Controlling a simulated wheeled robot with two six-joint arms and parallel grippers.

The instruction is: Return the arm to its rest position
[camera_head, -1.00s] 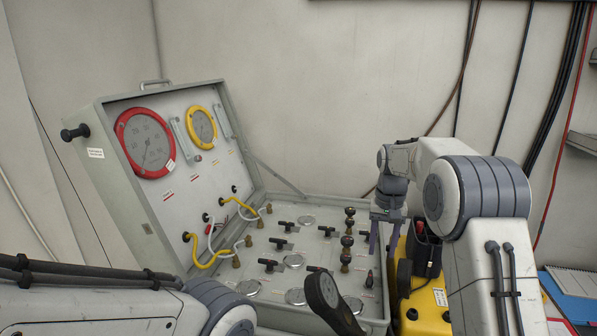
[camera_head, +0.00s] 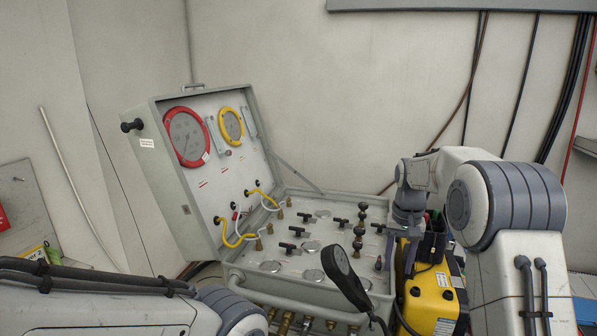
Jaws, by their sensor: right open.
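My right gripper (camera_head: 401,256) points down at the right edge of the air panel case, its two fingers apart with nothing seen between them. It is beside the yellow unit; whether it touches anything is unclear. My right arm comes in from the right, bent at the elbow. My left arm crosses the lower left, and its gripper is out of view. The open grey air panel case (camera_head: 170,205) has a red-rimmed gauge (camera_head: 186,137) and a yellow-rimmed gauge (camera_head: 231,124) in its lid. Black valve handles (camera_head: 295,231) and dark stacked knobs (camera_head: 358,236) stand on the lower panel.
A yellow unit (camera_head: 431,297) with dark items on top stands close right of the case. A black paddle-shaped object (camera_head: 341,272) rises before the case, near brass fittings (camera_head: 288,322). Cables hang on the back wall. Free space lies above the case.

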